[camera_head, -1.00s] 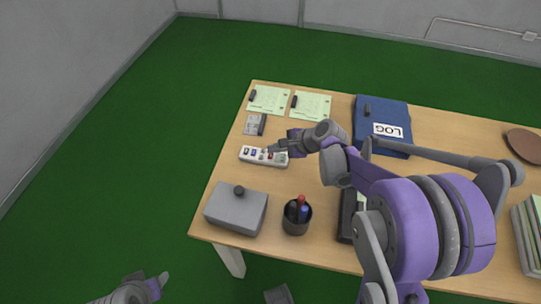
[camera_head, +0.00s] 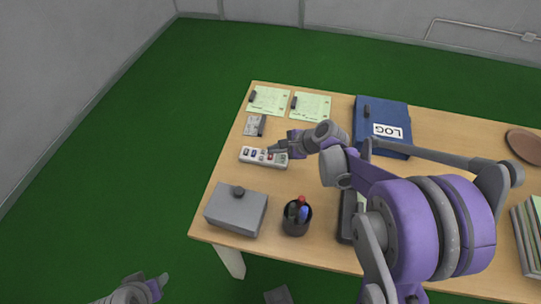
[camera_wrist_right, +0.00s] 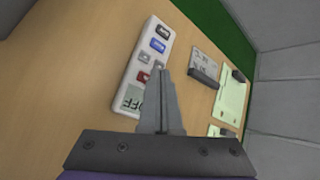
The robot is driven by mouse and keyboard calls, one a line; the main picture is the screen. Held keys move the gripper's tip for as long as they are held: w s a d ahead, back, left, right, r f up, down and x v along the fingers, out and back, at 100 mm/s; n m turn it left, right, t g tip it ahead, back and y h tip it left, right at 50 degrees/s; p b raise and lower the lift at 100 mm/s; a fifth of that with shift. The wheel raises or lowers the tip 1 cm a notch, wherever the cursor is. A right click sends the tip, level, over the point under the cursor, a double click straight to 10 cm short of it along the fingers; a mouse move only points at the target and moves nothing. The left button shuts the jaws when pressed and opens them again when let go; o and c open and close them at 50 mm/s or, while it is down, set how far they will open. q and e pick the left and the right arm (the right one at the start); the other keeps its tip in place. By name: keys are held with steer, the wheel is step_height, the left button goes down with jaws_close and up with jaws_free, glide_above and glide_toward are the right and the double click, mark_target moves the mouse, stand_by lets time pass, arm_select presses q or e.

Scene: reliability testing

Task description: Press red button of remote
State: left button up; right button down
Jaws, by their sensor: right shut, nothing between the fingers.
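The white remote (camera_head: 250,156) lies on the table's left part. In the right wrist view the remote (camera_wrist_right: 128,84) shows a red button (camera_wrist_right: 143,78), grey and blue buttons, and a display reading OFF (camera_wrist_right: 133,98). My right gripper (camera_head: 271,150) is shut and empty, with its tips over the remote. In the wrist view, the right gripper's tips (camera_wrist_right: 161,72) appear just right of the red button and partly cover the remote's edge. I cannot tell whether they touch it. My left gripper (camera_head: 156,283) is low at the left, off the table; its opening is unclear.
A grey box (camera_head: 233,213) with a dark knob and a pen cup (camera_head: 296,222) stand in front of the remote. A small card with a dark clip (camera_head: 252,126) and papers (camera_head: 268,100) lie behind it. A blue LOG binder (camera_head: 378,112) lies to the right.

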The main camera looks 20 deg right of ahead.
mark_target(274, 158)
steer(key=shift+f, duration=0.1)
stand_by(0.7)
steer(key=shift+f+b, duration=0.35)
steer(key=shift+b, duration=0.05)
steer(key=shift+f, duration=0.3)
stand_by(0.5)
steer(key=shift+r, duration=0.15)
steer(key=shift+r+p, duration=0.3)
steer(key=shift+r, duration=0.3)
steer(key=shift+r+p, duration=1.85)
steer(key=shift+r, duration=0.7)
